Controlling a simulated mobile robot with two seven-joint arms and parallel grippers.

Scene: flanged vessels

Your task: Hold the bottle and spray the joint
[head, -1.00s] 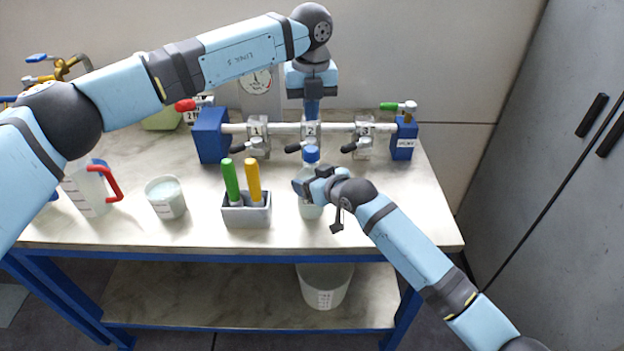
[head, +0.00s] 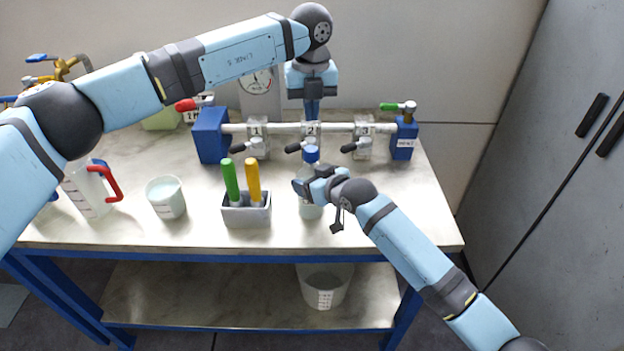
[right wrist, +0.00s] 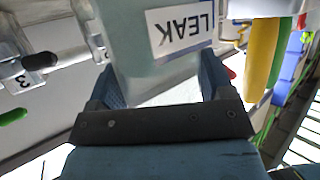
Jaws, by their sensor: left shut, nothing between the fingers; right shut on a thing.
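The bottle (head: 310,210) has a pale body and a blue top (head: 311,155). It stands upright near the table's front, in front of joint 2. My right gripper (head: 308,188) is shut around it. In the right wrist view the bottle (right wrist: 145,70) sits between both fingers of the right gripper (right wrist: 160,80), its LEAK label showing. Whether its base touches the table is unclear. The joint clamp numbered 2 (head: 311,128) is the middle one on the pipe. My left gripper (head: 312,112) is shut and empty, pointing down just above clamp 2.
Clamps 1 (head: 257,130) and 3 (head: 365,129) flank it on the pipe between blue end blocks. A grey holder (head: 246,216) with green and yellow handles stands left of the bottle. Farther left are a beaker (head: 165,205) and a red-handled jug (head: 90,195). The right front tabletop is clear.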

